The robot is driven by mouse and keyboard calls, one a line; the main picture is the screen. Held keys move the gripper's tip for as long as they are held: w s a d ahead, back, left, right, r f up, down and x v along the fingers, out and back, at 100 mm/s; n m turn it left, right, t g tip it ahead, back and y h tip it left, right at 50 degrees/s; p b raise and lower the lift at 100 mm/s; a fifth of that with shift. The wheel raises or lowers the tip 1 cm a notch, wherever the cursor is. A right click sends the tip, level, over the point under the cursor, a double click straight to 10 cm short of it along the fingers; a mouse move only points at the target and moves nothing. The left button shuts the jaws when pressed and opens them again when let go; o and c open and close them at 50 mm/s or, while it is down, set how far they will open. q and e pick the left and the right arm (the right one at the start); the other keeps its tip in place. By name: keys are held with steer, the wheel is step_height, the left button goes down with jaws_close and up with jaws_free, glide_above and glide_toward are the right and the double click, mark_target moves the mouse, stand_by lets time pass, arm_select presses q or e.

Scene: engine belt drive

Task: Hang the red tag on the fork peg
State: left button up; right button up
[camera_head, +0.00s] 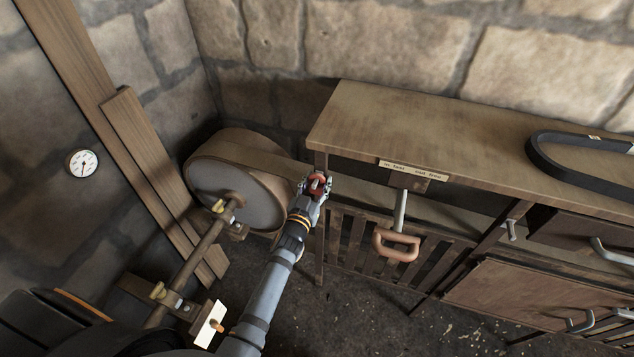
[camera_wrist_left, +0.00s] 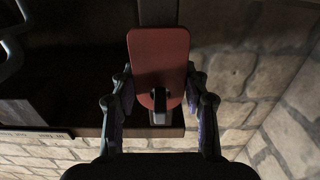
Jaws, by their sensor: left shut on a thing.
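The red tag (camera_head: 319,189) is at the tip of my left gripper (camera_head: 313,190), by the left end of the workbench. In the left wrist view the tag (camera_wrist_left: 158,50) is a rounded red plate between the fingers of the gripper (camera_wrist_left: 160,108), which is shut on it. A dark, short peg-like piece (camera_wrist_left: 159,97) shows at the tag's end near the fingers; I cannot tell whether it passes through the tag. A grey bar (camera_wrist_left: 158,12) runs behind the tag. I cannot clearly identify the fork peg in the head view. My right gripper is not in view.
A large belt wheel (camera_head: 235,190) and its shaft (camera_head: 190,262) stand left of my arm. A lever with an orange handle (camera_head: 397,250) hangs right of the gripper. A black belt (camera_head: 560,180) lies on the workbench (camera_head: 430,125). A white card (camera_head: 209,325) is low left.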

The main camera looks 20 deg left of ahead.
arm_select(q)
steer(key=o, duration=1)
steer(key=s, duration=1.2)
steer(key=shift+a, duration=0.2)
steer(key=s+a+f+g, duration=0.1)
steer(key=s+f+g, duration=0.25)
steer(key=f, duration=0.75)
steer(key=s+a+f+g, duration=0.15)
steer(key=s+f, duration=0.25)
steer(key=f, duration=0.6)
steer(key=s+f+g, duration=0.4)
steer(key=f, duration=0.7)
steer(key=s+a+f+g, duration=0.2)
steer(key=s+f, duration=0.3)
steer(key=s, duration=0.3)
steer(key=s+a+f+g+y, duration=0.1)
steer(key=s+a+f+g, duration=0.2)
steer(key=s, duration=0.6)
steer(key=s+a+f+g, duration=0.2)
steer(key=s+a+f, duration=0.1)
steer(key=s+f, duration=0.4)
steer(key=shift+s+a+g, duration=0.1)
steer(key=shift+s+g, duration=0.3)
steer(key=shift+s, duration=0.7)
